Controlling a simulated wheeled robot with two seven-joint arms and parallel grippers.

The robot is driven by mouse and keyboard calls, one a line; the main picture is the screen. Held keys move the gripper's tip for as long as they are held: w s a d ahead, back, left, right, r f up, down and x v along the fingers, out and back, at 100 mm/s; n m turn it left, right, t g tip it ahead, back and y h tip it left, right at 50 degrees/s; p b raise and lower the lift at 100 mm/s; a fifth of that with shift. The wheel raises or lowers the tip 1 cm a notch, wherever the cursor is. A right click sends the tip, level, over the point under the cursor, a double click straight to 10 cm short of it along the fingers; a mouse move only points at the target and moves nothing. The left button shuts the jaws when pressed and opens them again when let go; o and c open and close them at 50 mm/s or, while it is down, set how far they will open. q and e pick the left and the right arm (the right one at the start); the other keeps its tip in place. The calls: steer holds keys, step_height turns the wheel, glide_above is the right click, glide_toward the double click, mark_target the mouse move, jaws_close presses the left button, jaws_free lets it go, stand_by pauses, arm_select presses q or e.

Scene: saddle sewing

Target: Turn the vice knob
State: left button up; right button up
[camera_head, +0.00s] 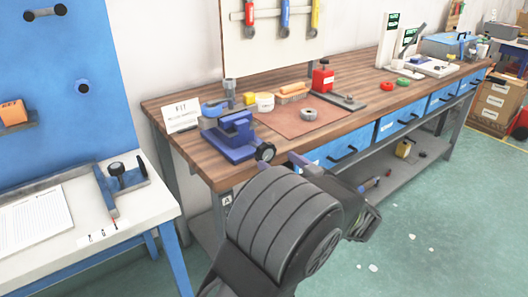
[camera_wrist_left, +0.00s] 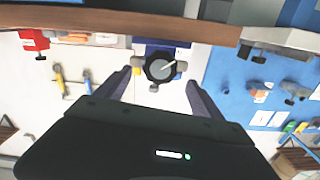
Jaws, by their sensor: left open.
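The blue vice (camera_head: 232,136) stands at the front left edge of the wooden workbench. Its round black knob (camera_head: 265,152) faces out past the bench edge. In the left wrist view the knob (camera_wrist_left: 160,67), with a pale mark on its face, sits between the fingertips with a gap on each side. My left gripper (camera_head: 292,160) is open, close in front of the knob, and its wrist and forearm hide part of the bench front. It also shows open in the left wrist view (camera_wrist_left: 160,78). My right gripper is in neither view.
A white table (camera_head: 140,200) with a blue panel stands at the left. Open green floor (camera_head: 430,210) lies to the right.

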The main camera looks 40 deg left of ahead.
mark_target(268, 154)
arm_select(q)
steer(key=b+x, duration=0.1)
steer(key=x, duration=0.6)
steer(key=shift+w+a, duration=0.1)
steer(key=shift+a, duration=0.2)
steer(key=shift+c, duration=0.2)
steer(key=c, duration=1.4)
